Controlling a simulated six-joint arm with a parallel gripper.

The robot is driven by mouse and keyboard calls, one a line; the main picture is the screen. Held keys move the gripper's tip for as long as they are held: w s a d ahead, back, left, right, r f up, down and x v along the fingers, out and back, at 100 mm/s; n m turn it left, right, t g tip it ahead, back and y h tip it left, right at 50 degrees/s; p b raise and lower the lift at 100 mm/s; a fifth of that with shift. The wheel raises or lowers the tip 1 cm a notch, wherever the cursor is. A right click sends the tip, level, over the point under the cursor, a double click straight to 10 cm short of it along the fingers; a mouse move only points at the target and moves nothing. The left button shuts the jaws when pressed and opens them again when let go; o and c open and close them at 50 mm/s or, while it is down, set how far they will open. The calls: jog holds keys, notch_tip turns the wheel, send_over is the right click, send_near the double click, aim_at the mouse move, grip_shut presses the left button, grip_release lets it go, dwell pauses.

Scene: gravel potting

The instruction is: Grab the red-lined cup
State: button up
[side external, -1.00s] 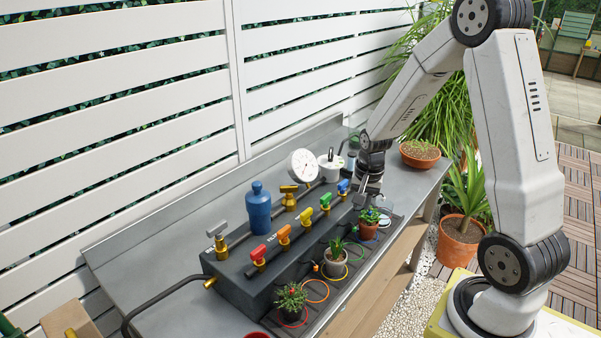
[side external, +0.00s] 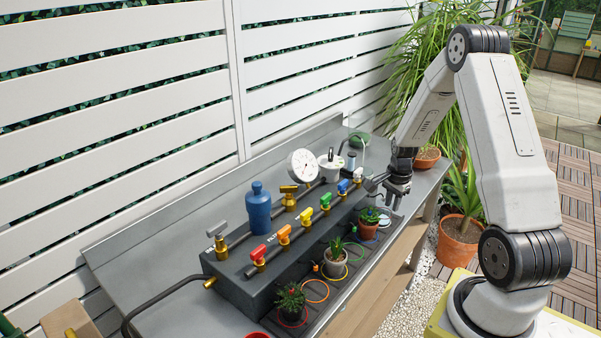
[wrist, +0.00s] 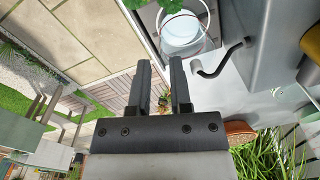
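No cup with a red lining shows clearly. A red rounded edge (side external: 257,335) is cut off by the bottom border of the side view; I cannot tell whether it is the cup. In the wrist view a pale round cup or dish (wrist: 181,34) with a thin reddish ring lies beyond my fingertips. My gripper (side external: 397,198) hangs above the far right end of the bench, near the small potted plants. In the wrist view my gripper (wrist: 164,64) has its two fingers apart with nothing between them.
A dark valve block (side external: 240,285) with coloured handles runs along the bench (side external: 170,300). A blue bottle (side external: 259,208), a white gauge (side external: 303,165) and several small potted plants (side external: 334,262) stand around it. A slatted white fence (side external: 120,120) rises behind.

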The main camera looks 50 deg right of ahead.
aim_at(387, 224)
jog(key=shift+f, duration=0.5)
jog(key=shift+f, duration=0.1)
jog(key=shift+w+f, duration=0.2)
jog(key=shift+f, duration=2.3)
jog(key=shift+c, duration=0.2)
grip_shut()
